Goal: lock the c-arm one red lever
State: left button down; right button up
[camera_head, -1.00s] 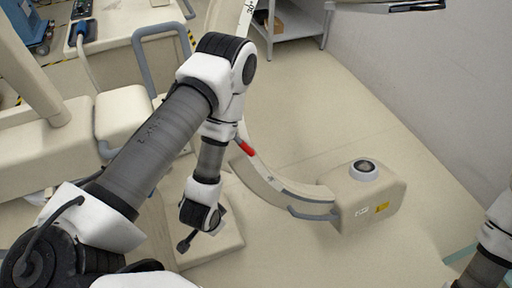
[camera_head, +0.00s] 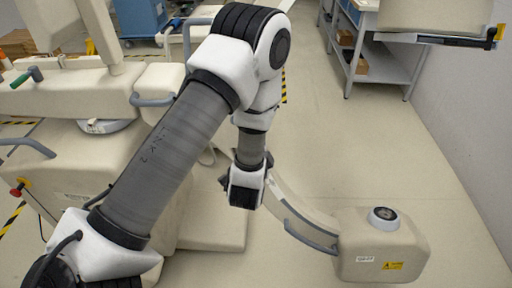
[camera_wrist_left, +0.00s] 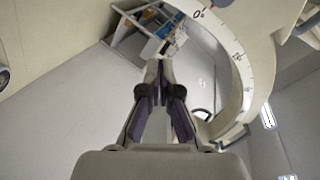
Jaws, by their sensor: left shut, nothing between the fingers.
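The c-arm (camera_head: 295,210) shows in the head view as a cream curved arm with a boxy end at the lower right. In the left wrist view its arc (camera_wrist_left: 243,65) carries a degree scale and runs down the right side. My right gripper is out of view.
A red knob (camera_head: 16,191) and a green-handled lever (camera_head: 34,75) are on the cream machine body at the left. A grey shelf (camera_head: 385,70) stands at the back right, near the wall. The floor between shelf and c-arm end (camera_head: 383,248) is clear.

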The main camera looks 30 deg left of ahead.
pick_arm(q)
jog(key=p+x, duration=0.3)
jog(key=x, duration=0.7)
jog(key=s+a, duration=0.1)
jog(key=s+a+f, duration=0.1)
jog(key=shift+s+a+f+p, duration=0.35)
jog(key=shift+p, duration=0.05)
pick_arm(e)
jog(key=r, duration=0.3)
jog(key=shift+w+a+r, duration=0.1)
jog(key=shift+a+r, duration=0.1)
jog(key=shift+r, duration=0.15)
